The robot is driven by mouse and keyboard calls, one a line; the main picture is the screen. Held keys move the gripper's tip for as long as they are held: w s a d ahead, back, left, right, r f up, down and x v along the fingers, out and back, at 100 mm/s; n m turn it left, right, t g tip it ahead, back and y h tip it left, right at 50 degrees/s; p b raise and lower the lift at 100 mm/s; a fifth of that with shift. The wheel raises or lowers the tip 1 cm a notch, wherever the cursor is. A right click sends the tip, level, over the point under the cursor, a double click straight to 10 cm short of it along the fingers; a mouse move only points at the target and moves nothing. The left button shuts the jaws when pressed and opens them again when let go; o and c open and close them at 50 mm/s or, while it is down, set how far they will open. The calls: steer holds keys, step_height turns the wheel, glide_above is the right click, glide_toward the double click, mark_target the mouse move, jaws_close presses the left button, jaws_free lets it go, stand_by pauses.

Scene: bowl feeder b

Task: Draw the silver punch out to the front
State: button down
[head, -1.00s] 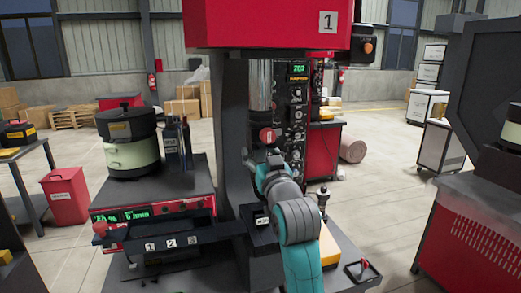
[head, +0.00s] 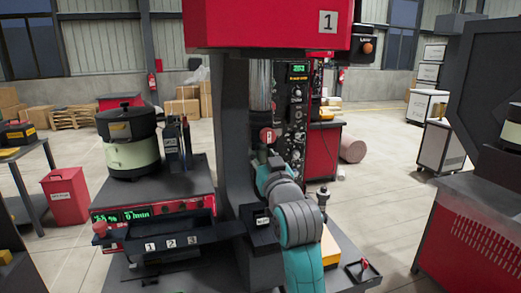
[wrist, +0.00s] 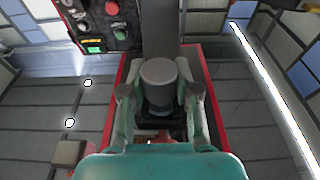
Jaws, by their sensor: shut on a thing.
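The silver punch (wrist: 158,80) shows in the wrist view as a grey upright cylinder with a round end facing me. My gripper (wrist: 158,98) has one finger on each side of it and is shut on it. The punch is hard to make out there, partly hidden by my wrist. I cannot tell whether it still touches the ram.
The press head (head: 265,24) overhangs my gripper. The dark column stands close on the left and a control panel (head: 296,125) on the right. A feeder bowl (head: 131,150) and a tray labelled 1, 2, 3 (head: 170,243) are at left. A lever (head: 322,197) stands at right.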

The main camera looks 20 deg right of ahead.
mark_target(264, 153)
steer(key=shift+s, duration=3.35)
